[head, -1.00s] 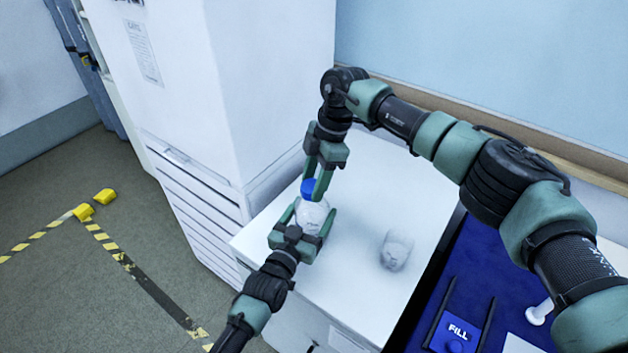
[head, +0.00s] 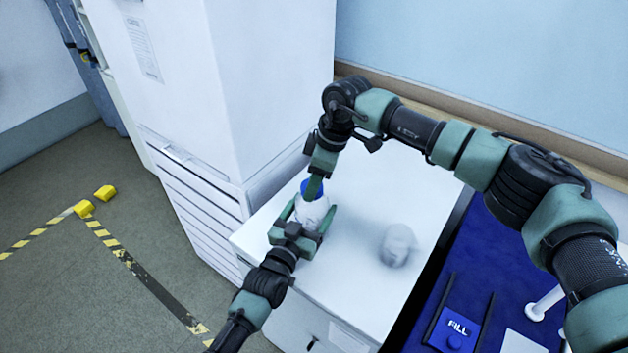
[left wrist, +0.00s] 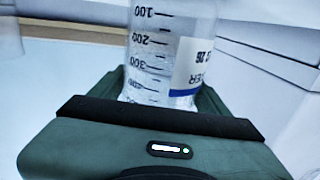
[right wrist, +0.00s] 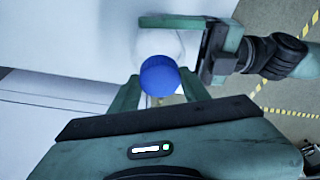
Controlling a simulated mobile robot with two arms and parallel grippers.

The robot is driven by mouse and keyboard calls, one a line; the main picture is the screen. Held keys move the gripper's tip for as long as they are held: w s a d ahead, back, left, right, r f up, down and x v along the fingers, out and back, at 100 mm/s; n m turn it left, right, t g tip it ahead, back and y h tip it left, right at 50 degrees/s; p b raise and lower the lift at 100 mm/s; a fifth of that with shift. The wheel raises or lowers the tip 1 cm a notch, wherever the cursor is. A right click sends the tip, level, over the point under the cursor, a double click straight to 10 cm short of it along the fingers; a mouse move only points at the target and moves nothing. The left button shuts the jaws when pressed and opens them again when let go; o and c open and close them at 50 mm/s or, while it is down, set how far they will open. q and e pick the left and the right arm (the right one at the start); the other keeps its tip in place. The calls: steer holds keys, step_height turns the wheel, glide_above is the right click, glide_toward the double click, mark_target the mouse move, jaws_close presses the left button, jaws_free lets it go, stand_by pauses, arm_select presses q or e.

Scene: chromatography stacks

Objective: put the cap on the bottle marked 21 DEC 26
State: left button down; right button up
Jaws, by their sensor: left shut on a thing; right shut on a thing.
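The clear bottle (head: 311,213) stands on the white bench top. In the left wrist view the bottle (left wrist: 150,55) shows volume marks and an upside-down label ending in 26; the rest of the date is hidden. My left gripper (head: 306,222) is shut around its body. The blue cap (head: 313,187) is at the bottle's mouth. In the right wrist view the cap (right wrist: 160,76) sits between the fingers of my right gripper (right wrist: 160,90), which is shut on it from above. I cannot tell whether the thread is engaged.
A second clear bottle (head: 397,245) stands to the right on the white bench top (head: 352,290). A tall white cabinet (head: 240,90) rises close behind on the left. A blue mat (head: 480,262) with a FILL block (head: 458,330) lies to the right.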

steer(key=m+t, duration=0.1)
steer(key=m, duration=0.2)
steer(key=o, duration=1.5)
steer(key=shift+c, duration=0.2)
steer(key=shift+r, duration=0.15)
steer(key=shift+r, duration=2.15)
steer(key=shift+c, duration=0.5)
